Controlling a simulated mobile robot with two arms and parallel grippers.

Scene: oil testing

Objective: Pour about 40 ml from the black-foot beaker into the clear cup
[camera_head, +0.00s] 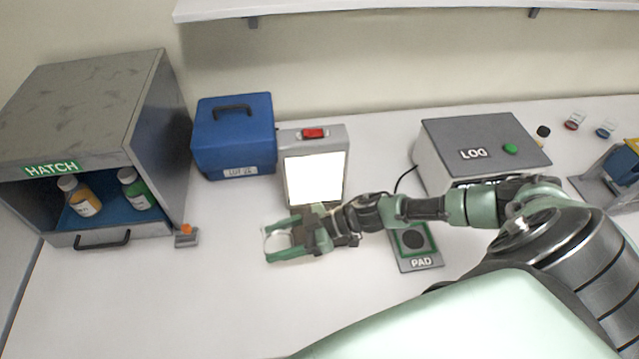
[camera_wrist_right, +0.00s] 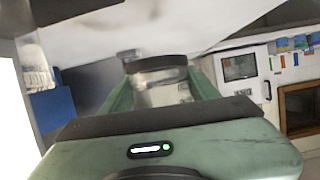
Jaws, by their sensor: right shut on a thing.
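My right gripper (camera_head: 280,240) reaches in from the right and is shut on a clear glass vessel (camera_head: 271,240) in front of the light panel. In the right wrist view, the vessel shows between the green fingers as the black-foot beaker (camera_wrist_right: 165,90). It has a dark band (camera_wrist_right: 156,64) and small printed marks. The fingers hide its sides, and I cannot tell its tilt or liquid level. I cannot make out the clear cup for certain in the head view. A pale marked patch (camera_wrist_right: 35,65) at the left of the wrist view is unclear. My left gripper is not in view.
A lit panel (camera_head: 315,178) with a red switch stands behind the gripper. A blue box (camera_head: 234,135) is left of it, then the hatch cabinet (camera_head: 90,100) with bottles. The PAD plate (camera_head: 420,264) and LOG box (camera_head: 480,150) are right. The front-left bench is clear.

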